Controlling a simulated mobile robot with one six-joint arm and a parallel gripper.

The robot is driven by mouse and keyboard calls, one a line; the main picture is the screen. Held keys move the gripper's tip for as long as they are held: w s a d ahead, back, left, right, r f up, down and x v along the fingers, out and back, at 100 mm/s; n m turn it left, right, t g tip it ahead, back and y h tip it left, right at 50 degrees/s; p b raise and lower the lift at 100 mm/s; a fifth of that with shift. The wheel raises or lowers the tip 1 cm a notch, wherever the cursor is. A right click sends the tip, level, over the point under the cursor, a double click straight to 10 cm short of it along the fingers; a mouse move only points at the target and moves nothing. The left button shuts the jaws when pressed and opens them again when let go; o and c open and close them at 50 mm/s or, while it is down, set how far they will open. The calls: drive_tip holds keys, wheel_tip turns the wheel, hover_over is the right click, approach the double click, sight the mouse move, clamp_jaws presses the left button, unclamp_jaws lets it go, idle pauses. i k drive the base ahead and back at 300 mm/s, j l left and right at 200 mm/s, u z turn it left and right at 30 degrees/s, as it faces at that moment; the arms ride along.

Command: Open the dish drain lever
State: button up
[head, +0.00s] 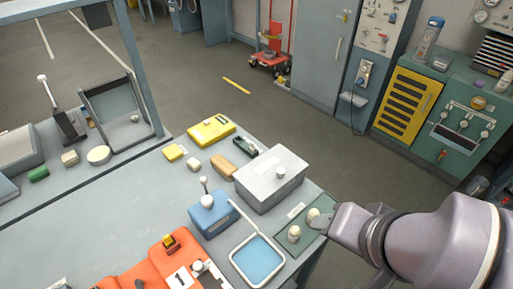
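A shallow dish (258,258) with a pale rim and blue inside sits at the table's front right. Beside it, a green plate (281,250) bears two pale round knobs, a near one (294,232) and a far one (313,213). A blue box (211,214) left of the dish has an upright lever (204,187) with a pale ball near its foot. No label shows which of these is the drain lever. My gripper (329,221) reaches in from the right, its tip at or just beside the far knob. Contact and finger opening cannot be made out.
A grey lidded box (271,179) stands just behind the plate. An orange piece marked 1 (178,262) lies left of the dish. Yellow and tan items lie farther back. The table (120,215) is clear at centre left; its right edge is near my gripper.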

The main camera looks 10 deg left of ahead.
sight(203, 180)
drive_tip(key=k+u, duration=0.15)
drive_tip(key=u, duration=0.95)
